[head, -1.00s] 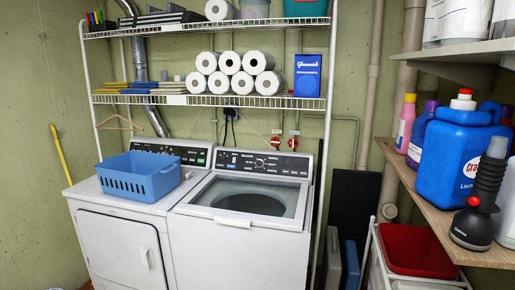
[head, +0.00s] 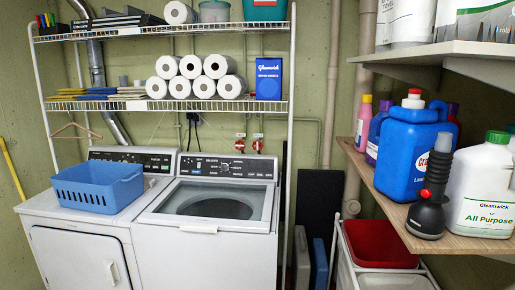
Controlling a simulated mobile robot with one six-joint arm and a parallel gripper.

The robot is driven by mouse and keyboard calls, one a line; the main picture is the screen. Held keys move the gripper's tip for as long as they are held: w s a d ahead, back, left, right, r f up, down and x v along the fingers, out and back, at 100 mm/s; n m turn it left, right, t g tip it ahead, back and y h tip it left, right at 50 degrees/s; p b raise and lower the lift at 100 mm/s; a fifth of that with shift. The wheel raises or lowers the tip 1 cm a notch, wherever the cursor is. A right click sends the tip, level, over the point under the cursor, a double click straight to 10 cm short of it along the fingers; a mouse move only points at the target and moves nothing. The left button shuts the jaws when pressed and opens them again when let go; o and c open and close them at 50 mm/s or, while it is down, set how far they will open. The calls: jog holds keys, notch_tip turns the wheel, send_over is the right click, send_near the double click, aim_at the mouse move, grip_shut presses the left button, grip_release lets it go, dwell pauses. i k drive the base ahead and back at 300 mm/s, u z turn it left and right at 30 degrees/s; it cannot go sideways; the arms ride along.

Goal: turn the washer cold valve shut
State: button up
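Two small red valve handles show on the back wall above the washer's right rear, below the wire shelf. The left red valve (head: 239,146) and the right red valve (head: 258,146) each have a small pale tag above. I cannot tell from here which is cold, or how far either is turned. The white top-load washer (head: 222,208) stands below and in front of them, its lid window dark. My gripper is not in view.
A dryer (head: 80,235) with a blue basket (head: 98,187) stands left of the washer. A wire shelf (head: 200,105) overhangs the valves. A wooden shelf (head: 395,205) with bottles juts in at right, above a red bin (head: 380,245).

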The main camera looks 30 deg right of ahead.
aim_at(256, 147)
jog(key=u, duration=0.25)
jog(key=k, duration=0.55)
jog(key=z, duration=1.55)
jog(key=i, duration=0.4)
jog(key=u, duration=0.7)
